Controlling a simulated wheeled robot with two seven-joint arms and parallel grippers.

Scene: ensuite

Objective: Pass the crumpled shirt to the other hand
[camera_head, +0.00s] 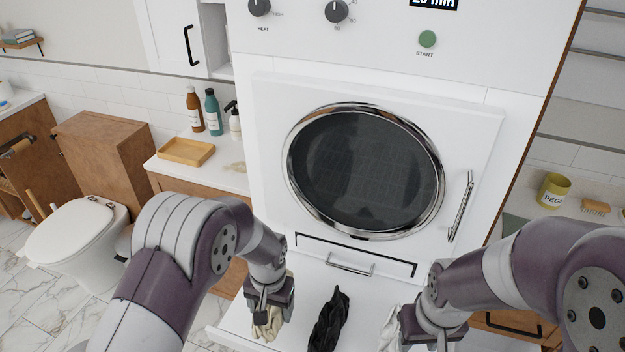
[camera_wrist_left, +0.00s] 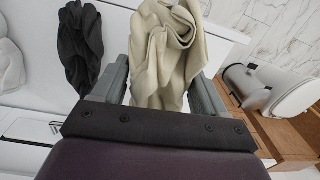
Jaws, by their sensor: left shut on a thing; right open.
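A crumpled beige cloth (camera_head: 267,324), which looks like the shirt, hangs in my left gripper (camera_head: 268,308) over the white shelf below the dryer. In the left wrist view the beige cloth (camera_wrist_left: 165,55) is bunched between the two grey fingers, which are shut on it. A black crumpled cloth (camera_head: 329,320) lies to the right of it, apart from the gripper; it also shows in the left wrist view (camera_wrist_left: 78,42). My right gripper (camera_head: 418,335) is open, beside a white crumpled cloth (camera_head: 390,332). Its fingertips are largely hidden by its own wrist.
The dryer's round door (camera_head: 365,170) is shut, with a vertical handle (camera_head: 461,206) on the right. A drawer with a bar handle (camera_head: 349,265) sits under it. A counter with bottles (camera_head: 213,112) and a wooden tray (camera_head: 186,152) is on the left, near a toilet (camera_head: 72,232).

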